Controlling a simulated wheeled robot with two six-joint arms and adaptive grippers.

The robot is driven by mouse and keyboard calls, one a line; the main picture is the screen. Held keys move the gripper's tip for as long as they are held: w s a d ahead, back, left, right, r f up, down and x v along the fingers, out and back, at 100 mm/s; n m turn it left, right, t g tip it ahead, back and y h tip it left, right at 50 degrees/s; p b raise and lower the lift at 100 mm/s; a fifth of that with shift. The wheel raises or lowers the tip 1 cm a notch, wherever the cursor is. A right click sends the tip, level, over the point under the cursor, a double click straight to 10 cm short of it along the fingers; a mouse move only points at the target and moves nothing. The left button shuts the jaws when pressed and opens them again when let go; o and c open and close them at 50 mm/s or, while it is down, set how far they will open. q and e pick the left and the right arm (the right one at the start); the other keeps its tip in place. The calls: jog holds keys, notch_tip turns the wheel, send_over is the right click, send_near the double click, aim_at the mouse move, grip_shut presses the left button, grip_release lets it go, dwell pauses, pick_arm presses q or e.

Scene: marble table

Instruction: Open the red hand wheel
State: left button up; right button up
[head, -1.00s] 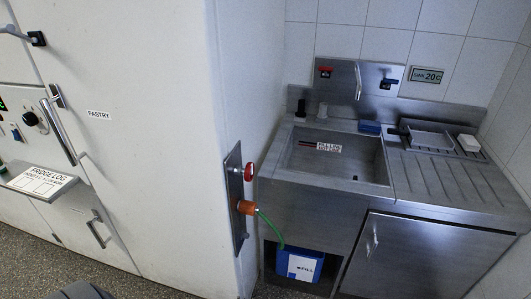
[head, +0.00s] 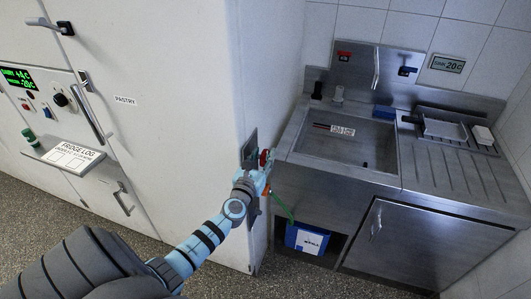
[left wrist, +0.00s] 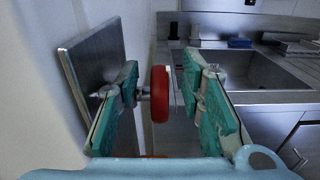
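The red hand wheel (head: 264,157) sits on a short stem on a metal plate (head: 250,147) on the side of the white cabinet. My left gripper (head: 267,170) is at the wheel and partly covers it in the head view. In the left wrist view the wheel (left wrist: 160,94) is seen edge-on between the two green fingers of my left gripper (left wrist: 163,82). The fingers are apart, one on the plate side and one on the sink side. A gap shows between the wheel and the sink-side finger. My right gripper is in neither view.
An orange fitting with a green hose (head: 281,206) is below the wheel, mostly hidden by my arm. The hose runs to a blue-and-white box (head: 308,239) under the steel sink (head: 372,153). The metal plate (left wrist: 92,65) stands close beside the left finger.

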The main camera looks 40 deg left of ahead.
pick_arm(q)
jog(key=shift+x, duration=1.15)
jog(key=shift+c, duration=0.4)
grip_shut()
jog(key=shift+f+b, duration=0.2)
jog(key=shift+b, duration=0.45)
jog(key=t+b, duration=0.2)
jog(key=b, duration=0.6)
jog(key=s+t+y+b, duration=0.1)
jog(key=t+b, duration=0.1)
jog(key=b, duration=0.7)
jog(key=f+t+y+b, duration=0.1)
jog(key=t+b, duration=0.1)
jog(key=b, duration=0.6)
jog(key=shift+s+d+f+b, duration=0.1)
jog(key=shift+s+d+b, duration=0.15)
jog(key=shift+b, duration=0.15)
jog(key=shift+r+t+b, duration=0.3)
jog(key=shift+b, duration=0.95)
jog(key=shift+r, duration=0.2)
